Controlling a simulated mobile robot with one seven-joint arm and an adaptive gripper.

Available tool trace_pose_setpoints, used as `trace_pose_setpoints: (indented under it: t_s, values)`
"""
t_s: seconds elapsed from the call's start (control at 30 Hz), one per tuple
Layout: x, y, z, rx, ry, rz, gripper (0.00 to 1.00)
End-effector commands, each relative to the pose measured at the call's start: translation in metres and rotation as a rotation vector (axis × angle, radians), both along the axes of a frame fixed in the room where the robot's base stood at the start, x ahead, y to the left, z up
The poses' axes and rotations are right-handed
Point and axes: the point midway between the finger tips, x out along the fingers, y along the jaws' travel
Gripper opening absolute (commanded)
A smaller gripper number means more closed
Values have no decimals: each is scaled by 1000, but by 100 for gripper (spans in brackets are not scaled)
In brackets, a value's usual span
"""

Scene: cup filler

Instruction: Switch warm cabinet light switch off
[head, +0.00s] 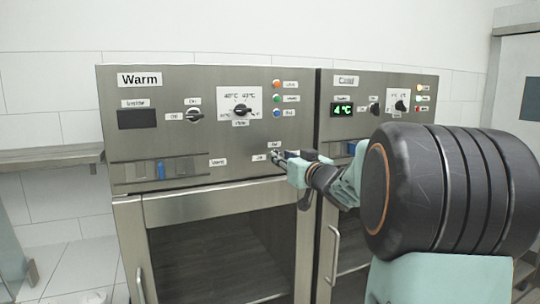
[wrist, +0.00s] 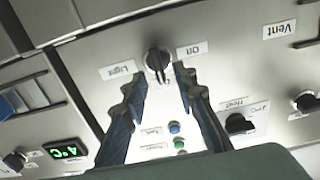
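The warm cabinet (head: 205,85) stands at the left in the head view, with a "Warm" label on its steel panel. Its light switch is a small dark rotary knob (wrist: 158,61) in the wrist view, between a "Light" label (wrist: 121,71) and an "Off" label (wrist: 192,50), which appear upside down. My gripper (wrist: 160,76) is open, with one fingertip on each side of the knob's lower end. I cannot tell whether they touch it.
The cold cabinet (head: 385,80) stands right beside it, its green display (head: 342,109) reading 4°C. The warm display (head: 138,119) is dark. Other knobs (head: 194,116) and colored lamps (head: 277,98) sit higher on the warm panel. A door handle (head: 334,255) stands out below my gripper.

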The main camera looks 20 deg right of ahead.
Motion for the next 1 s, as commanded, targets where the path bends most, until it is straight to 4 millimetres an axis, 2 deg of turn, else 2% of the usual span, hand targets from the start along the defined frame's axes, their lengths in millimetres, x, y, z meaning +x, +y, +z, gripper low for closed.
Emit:
trace_pose_setpoints:
  t_s: [0.2,0.53,0.77,1.0]
  values:
    - [19,1,0,0,0,0,26]
    - [22,1,0,-1,0,0,26]
    - [22,1,0,-1,0,0,2]
    - [22,1,0,-2,0,0,0]
